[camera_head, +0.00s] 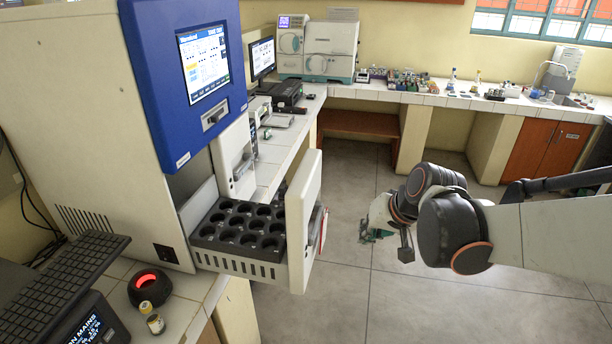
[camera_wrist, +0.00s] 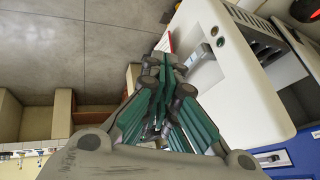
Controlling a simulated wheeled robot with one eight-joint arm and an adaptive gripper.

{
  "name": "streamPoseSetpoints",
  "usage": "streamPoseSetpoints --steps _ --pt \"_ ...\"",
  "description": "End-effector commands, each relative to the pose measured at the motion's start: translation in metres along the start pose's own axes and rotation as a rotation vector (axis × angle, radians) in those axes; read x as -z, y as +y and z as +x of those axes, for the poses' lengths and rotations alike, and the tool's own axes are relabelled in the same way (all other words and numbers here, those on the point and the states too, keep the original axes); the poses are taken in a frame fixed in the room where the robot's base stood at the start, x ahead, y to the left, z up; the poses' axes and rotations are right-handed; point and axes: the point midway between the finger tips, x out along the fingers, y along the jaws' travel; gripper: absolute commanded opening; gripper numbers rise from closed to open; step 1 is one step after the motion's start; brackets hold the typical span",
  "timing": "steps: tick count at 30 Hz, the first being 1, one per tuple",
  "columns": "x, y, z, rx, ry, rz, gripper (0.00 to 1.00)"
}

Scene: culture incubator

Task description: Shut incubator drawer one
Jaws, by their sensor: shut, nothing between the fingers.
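The incubator (camera_head: 90,110) is a cream cabinet with a blue front panel (camera_head: 165,90) and a lit screen. One drawer (camera_head: 238,266) stands pulled out, holding a black rack (camera_head: 205,232) with rows of round holes. Its tall white front (camera_head: 300,225) faces right; I cannot read a number on it. My gripper (camera_head: 376,232) is shut and empty, to the right of the drawer front, with a gap between them in the head view. In the wrist view my gripper (camera_wrist: 165,68) has its green fingers together, beside a white panel (camera_wrist: 235,95) with a grey handle (camera_wrist: 200,52).
A keyboard (camera_head: 62,280), a black device with a red-lit ring (camera_head: 149,287) and small vials (camera_head: 155,323) are at the lower left. Benches (camera_head: 445,100) with lab equipment line the back wall. The tiled floor (camera_head: 400,310) right of the drawer is clear.

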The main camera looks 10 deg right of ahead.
Motion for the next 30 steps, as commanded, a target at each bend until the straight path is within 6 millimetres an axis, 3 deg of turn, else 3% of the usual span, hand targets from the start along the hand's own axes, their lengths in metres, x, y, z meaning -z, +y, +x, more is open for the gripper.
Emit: streamPoseSetpoints --steps 3,9,17,30 --pt "0.021 -0.002 0.011 0.045 0.001 0.026 0.00" --pt "0.037 -0.002 0.026 0.098 0.003 0.050 0.00" --pt "0.038 -0.003 0.045 0.109 0.003 0.052 0.00" --pt "0.038 -0.012 0.121 0.108 0.003 0.051 0.00"
